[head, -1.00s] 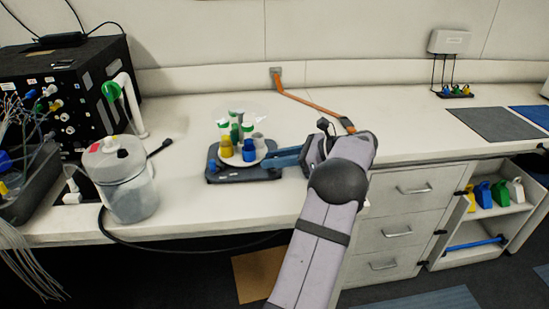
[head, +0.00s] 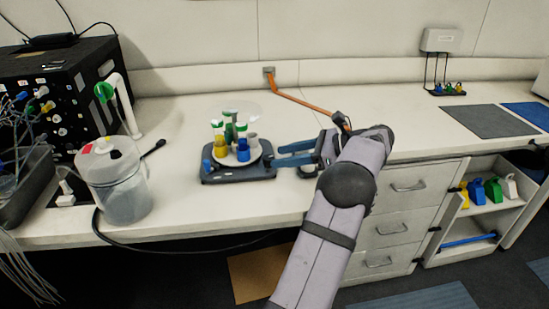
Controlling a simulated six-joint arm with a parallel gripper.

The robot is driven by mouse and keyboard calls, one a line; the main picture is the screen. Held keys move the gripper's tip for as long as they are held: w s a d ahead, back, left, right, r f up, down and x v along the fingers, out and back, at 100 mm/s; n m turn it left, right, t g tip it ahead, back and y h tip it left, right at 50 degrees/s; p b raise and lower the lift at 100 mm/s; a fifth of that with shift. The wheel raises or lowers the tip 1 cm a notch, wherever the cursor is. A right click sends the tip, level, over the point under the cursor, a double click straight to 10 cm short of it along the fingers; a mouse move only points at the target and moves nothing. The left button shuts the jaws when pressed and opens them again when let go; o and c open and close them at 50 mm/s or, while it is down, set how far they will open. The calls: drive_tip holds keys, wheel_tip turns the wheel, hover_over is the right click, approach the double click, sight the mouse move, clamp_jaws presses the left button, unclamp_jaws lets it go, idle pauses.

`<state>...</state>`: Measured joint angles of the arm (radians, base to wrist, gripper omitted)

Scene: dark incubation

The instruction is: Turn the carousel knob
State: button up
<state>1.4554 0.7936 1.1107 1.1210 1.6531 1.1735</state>
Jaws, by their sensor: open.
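The carousel stands on the white bench left of centre in the head view. It has a dark base (head: 237,176) and a round pale platter (head: 227,160). Yellow, blue and pale containers, some green-capped, stand on the platter under a clear disc (head: 238,113). A small blue knob (head: 207,165) shows at the base's left front. My gripper (head: 276,155) is right of the carousel, its two blue fingers pointing left at it. The fingers are apart with nothing between them. The tips are close to the base's right edge; I cannot tell whether they touch it.
A clear lidded jar (head: 118,185) and a black box (head: 60,95) with cables stand left. An orange strap (head: 305,106) lies behind my gripper. Drawers (head: 400,187) are below the bench. The bench in front of the carousel is clear.

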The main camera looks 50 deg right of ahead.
drive_tip(key=shift+v, duration=0.9)
drive_tip(key=shift+r+p, duration=0.3)
drive_tip(key=a+r+m+t+p, duration=0.15)
drive_tip(key=a+r+p, duration=0.35)
drive_tip(key=r+p, duration=0.6)
drive_tip(key=m+h, duration=0.5)
drive_tip(key=h, duration=0.2)
approach(270, 158)
drive_tip(key=w, duration=0.1)
drive_tip(key=w+g+b, duration=0.1)
drive_tip(key=w, duration=0.1)
drive_tip(key=shift+w+d+f, duration=0.2)
drive_tip(key=shift+d+f+n, duration=0.1)
drive_tip(key=shift+n, duration=0.15)
drive_tip(key=shift+p+x, duration=0.9)
drive_tip(key=shift+x, duration=2.75)
